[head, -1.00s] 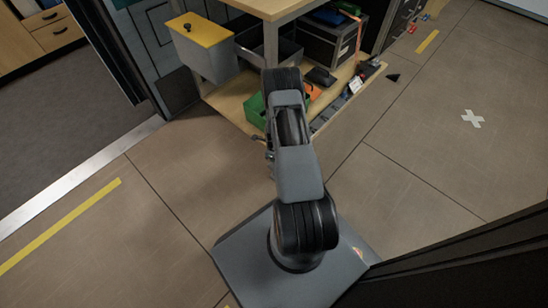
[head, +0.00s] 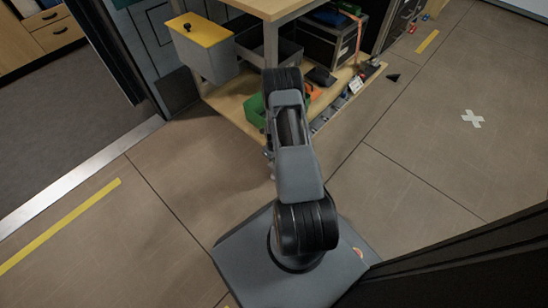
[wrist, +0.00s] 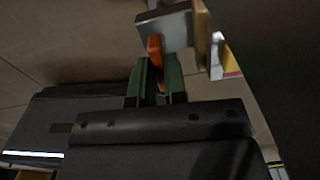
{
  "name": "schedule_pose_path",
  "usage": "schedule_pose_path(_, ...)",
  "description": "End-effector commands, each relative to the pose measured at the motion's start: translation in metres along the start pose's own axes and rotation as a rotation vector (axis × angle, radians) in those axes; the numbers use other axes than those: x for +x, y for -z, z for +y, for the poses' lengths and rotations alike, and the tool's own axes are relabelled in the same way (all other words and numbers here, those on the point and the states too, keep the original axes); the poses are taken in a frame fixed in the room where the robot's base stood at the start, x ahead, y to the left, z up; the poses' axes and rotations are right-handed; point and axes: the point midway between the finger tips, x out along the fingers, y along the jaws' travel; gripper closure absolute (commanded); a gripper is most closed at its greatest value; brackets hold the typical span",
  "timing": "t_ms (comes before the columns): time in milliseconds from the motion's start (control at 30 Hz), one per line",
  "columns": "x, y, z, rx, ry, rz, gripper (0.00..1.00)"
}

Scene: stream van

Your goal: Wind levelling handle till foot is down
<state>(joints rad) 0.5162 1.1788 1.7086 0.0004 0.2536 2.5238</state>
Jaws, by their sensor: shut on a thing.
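My gripper (wrist: 155,72) shows in the wrist view, with two green fingers on a dark grey body. It is shut on an orange piece (wrist: 155,50), which looks like the grip of the levelling handle. A grey metal block (wrist: 166,27) is just beyond the orange piece; I cannot tell how they join. In the head view my own arm hides the gripper and the handle. I cannot make out the foot in either view.
A wooden bench (head: 232,104) with a low shelf stands ahead. It carries a green bin (head: 258,112), a dark case (head: 328,46) and a grey box with a yellow lid (head: 202,38).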

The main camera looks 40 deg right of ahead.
Motion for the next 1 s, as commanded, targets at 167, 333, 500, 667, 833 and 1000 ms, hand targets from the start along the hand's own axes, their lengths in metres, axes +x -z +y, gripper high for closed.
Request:
schedule_pose_path(167,0.0004,0.0020,0.0000,0.006,-0.002,0.004,1.00)
schedule_pose_path(333,0.0004,0.0021,0.0000,0.005,-0.003,0.004,1.00)
schedule_pose_path(500,0.0004,0.0017,0.0002,0.004,-0.002,0.004,0.77)
schedule_pose_path(667,0.0002,0.0004,0.0010,0.001,-0.001,0.002,0.62)
schedule_pose_path(833,0.0001,-0.0001,0.0011,0.000,-0.001,0.001,0.62)
schedule_pose_path(1000,-0.0081,-0.0003,0.0006,0.001,0.000,0.000,0.62)
